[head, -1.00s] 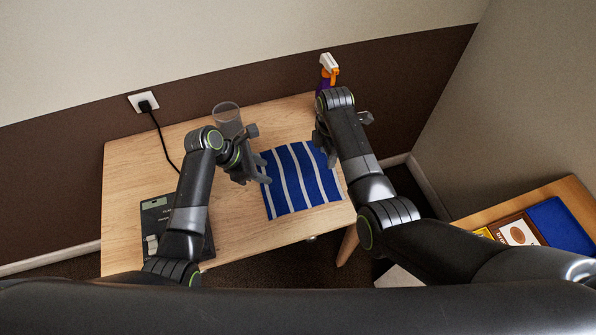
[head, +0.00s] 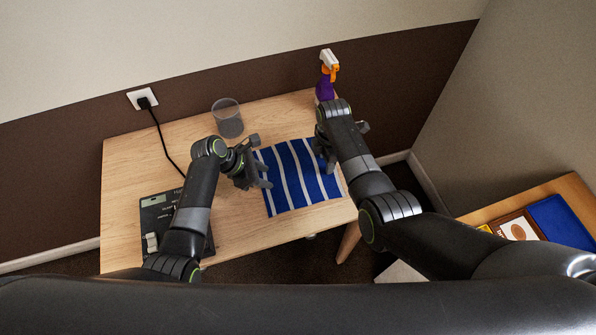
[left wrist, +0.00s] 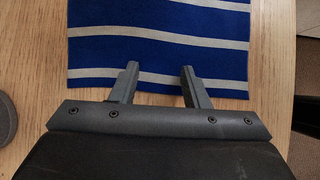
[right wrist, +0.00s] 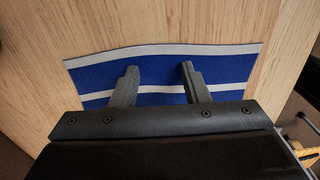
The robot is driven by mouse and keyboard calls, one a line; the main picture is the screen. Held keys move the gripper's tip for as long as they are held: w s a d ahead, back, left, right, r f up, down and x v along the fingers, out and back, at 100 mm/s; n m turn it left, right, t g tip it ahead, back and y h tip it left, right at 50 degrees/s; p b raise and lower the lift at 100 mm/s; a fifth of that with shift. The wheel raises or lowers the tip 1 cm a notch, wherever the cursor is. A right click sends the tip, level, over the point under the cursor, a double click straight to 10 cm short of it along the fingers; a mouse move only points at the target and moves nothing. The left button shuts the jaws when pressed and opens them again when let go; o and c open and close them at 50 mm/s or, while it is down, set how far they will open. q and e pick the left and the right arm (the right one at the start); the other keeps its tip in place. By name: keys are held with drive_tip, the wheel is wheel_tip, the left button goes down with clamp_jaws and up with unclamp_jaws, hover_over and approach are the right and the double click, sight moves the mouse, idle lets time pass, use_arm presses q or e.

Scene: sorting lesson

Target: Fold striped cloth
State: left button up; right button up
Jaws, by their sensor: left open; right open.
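The striped cloth (head: 297,181), blue with white stripes, lies flat and spread out on the right part of the wooden table. My left gripper (head: 264,169) is open at the cloth's left edge; in the left wrist view its fingers (left wrist: 158,88) reach over the cloth's near edge (left wrist: 200,25). My right gripper (head: 330,156) is open at the cloth's right edge and is partly hidden by its own arm. In the right wrist view its fingers (right wrist: 159,82) are over the cloth (right wrist: 220,68). Neither gripper visibly holds cloth.
A purple spray bottle (head: 325,85) with an orange and white head stands at the back right corner. A dark board (head: 157,222) lies at front left, partly behind my left arm.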

use_arm(q)
clamp_jaws()
use_arm(e)
drive_tip(key=shift+f, duration=0.1)
clamp_jaws()
use_arm(q)
drive_tip(key=shift+r, duration=0.1)
idle(0.3)
